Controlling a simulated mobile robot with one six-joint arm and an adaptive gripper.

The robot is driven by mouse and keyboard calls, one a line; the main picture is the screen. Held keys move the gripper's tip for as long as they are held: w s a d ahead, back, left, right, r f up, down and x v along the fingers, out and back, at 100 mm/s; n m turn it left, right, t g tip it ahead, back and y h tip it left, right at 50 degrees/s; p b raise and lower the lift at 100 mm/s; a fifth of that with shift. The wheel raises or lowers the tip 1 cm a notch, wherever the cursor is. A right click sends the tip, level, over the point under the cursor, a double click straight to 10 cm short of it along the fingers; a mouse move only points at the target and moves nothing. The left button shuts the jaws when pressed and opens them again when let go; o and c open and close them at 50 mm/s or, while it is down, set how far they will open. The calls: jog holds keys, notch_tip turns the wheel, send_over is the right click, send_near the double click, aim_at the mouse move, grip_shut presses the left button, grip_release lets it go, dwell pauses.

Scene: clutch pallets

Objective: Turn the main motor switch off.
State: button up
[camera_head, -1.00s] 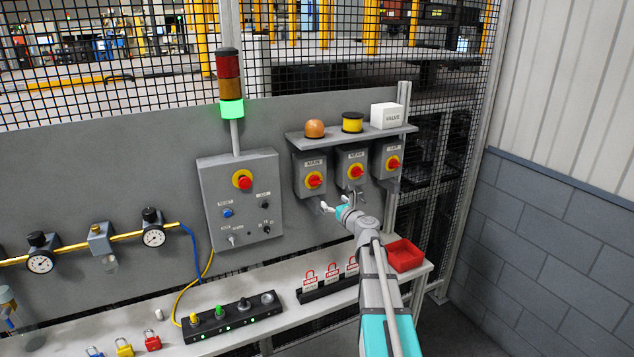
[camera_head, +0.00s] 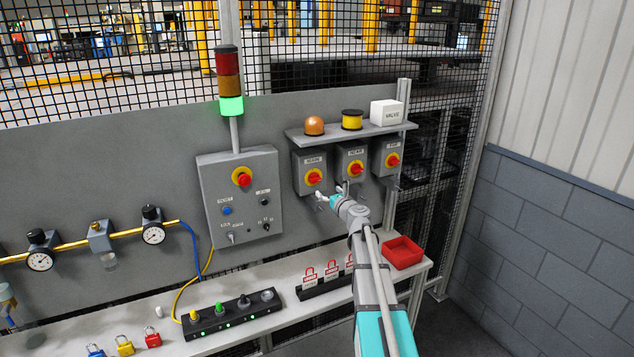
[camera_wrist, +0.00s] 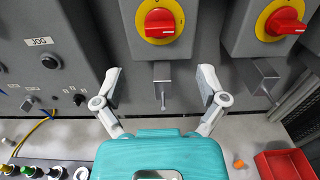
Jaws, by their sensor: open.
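The main motor switch is a red rotary knob on a yellow disc (camera_head: 313,177), on the leftmost of three grey boxes under a shelf. In the wrist view the knob (camera_wrist: 160,22) is at top centre, its handle looking roughly crosswise. A metal hasp tab (camera_wrist: 162,82) hangs below its box. My gripper (camera_head: 330,193) is open and empty, just below the box in the head view. In the wrist view its fingertips (camera_wrist: 159,82) are to either side of the tab, below the knob. I cannot tell the exact depth gap. Nothing touches the knob.
A second red knob (camera_wrist: 283,22) is close on the right; a third box (camera_head: 388,158) is beyond it. A control panel (camera_head: 240,195) is on the left. The shelf (camera_head: 350,131) overhangs the boxes. The bench below holds a red bin (camera_head: 403,252) and lockout tags (camera_head: 325,280).

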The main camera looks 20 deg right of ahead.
aim_at(317, 181)
jog(key=w, duration=0.9)
jog(key=shift+w+a, duration=0.15)
jog(key=shift+a, duration=0.05)
jog(key=c, duration=1.2)
jog(key=shift+o, duration=0.2)
